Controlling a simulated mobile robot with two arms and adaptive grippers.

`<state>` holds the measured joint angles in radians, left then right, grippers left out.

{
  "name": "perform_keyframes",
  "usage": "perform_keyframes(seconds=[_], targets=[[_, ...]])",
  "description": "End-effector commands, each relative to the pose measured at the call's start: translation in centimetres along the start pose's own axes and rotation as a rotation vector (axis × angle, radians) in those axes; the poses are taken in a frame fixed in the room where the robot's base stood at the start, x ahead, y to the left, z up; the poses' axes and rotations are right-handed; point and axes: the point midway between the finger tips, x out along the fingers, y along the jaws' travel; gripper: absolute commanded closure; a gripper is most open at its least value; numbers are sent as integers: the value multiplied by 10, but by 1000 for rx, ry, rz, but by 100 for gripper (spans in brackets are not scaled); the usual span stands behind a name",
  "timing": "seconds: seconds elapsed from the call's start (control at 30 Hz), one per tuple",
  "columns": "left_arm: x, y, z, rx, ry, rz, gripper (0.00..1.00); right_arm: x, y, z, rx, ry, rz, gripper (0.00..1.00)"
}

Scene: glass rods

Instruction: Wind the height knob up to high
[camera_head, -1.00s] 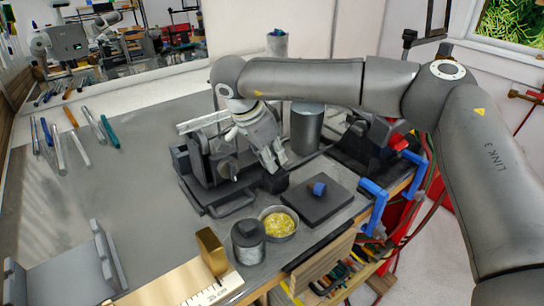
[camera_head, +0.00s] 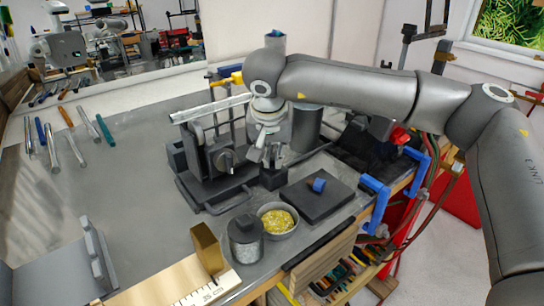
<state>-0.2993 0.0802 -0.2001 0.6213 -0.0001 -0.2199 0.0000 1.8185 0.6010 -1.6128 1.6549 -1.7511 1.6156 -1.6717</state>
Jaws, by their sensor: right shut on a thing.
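A dark grey fixture (camera_head: 190,160) stands at the middle of the bench, with a round disc (camera_head: 223,160) on its front and a clear rod (camera_head: 210,108) lying across its top. My right gripper (camera_head: 266,158) points down just right of the fixture. Its fingers are shut at the top of a small dark block (camera_head: 273,180), which I take for the height knob. The fingers hide its upper part, and any height marks are too small to read. My left gripper is not in view.
A grey cylinder (camera_head: 307,128) stands close behind my right gripper. In front are a dark plate (camera_head: 330,202) with a blue piece (camera_head: 319,185), a bowl of yellow bits (camera_head: 279,219) and a lidded jar (camera_head: 246,240). Several rods (camera_head: 73,150) lie at the left; the bench between is clear.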

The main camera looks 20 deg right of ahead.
Motion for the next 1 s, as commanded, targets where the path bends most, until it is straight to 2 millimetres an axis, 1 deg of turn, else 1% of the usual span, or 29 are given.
perform_keyframes(seconds=[0.03,0.2,0.6,0.8,1.0], targets=[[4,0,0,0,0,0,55,2,1,0,-40,0,-19,100],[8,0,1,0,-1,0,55,2,3,0,-188,0,-80,100],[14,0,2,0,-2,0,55,1,6,-2,-498,0,-208,100],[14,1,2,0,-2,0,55,1,6,-2,-601,-1,-250,100],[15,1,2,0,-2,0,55,1,7,-3,-657,-1,-272,100]])
